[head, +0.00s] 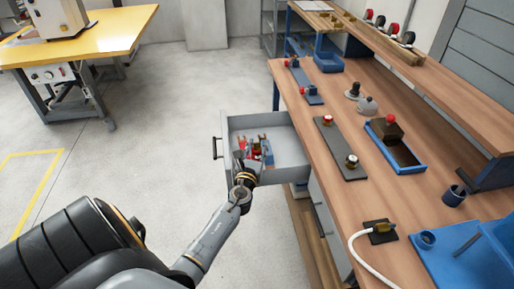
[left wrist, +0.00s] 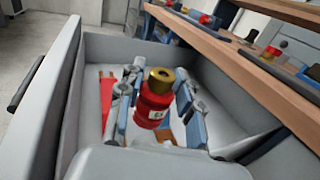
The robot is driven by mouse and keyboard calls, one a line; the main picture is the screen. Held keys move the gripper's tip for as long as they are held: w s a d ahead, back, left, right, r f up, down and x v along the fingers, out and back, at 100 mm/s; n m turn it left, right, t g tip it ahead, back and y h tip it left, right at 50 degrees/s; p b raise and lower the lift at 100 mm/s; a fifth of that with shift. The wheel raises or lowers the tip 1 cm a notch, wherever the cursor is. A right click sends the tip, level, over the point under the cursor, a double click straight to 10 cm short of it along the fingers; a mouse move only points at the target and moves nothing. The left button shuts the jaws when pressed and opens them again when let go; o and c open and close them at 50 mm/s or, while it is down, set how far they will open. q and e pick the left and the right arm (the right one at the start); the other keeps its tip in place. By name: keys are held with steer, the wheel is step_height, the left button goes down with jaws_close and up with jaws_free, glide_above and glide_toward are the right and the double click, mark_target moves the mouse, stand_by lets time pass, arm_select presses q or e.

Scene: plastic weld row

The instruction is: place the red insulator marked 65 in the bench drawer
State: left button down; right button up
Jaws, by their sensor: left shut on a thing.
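The bench drawer (head: 289,142) is pulled open, and its grey walls also show in the left wrist view (left wrist: 232,95). My left gripper (head: 257,148) reaches into or just over the drawer. In the left wrist view its fingers (left wrist: 158,108) are shut on a red insulator (left wrist: 153,103) with a brass top. The insulator is roughly upright and has a small white label. The number on it is too small to read. I cannot tell whether its base touches the drawer floor. My right gripper is not in view.
A flat red piece (left wrist: 107,100) lies in the drawer left of the fingers. The wooden bench (head: 335,205) runs along the drawer's right. The floor left of the drawer is clear.

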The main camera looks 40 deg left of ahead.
arm_select(q)
steer(key=shift+f+b, duration=0.4)
steer(key=shift+f, duration=0.25)
steer(key=c, duration=0.9)
jaws_free()
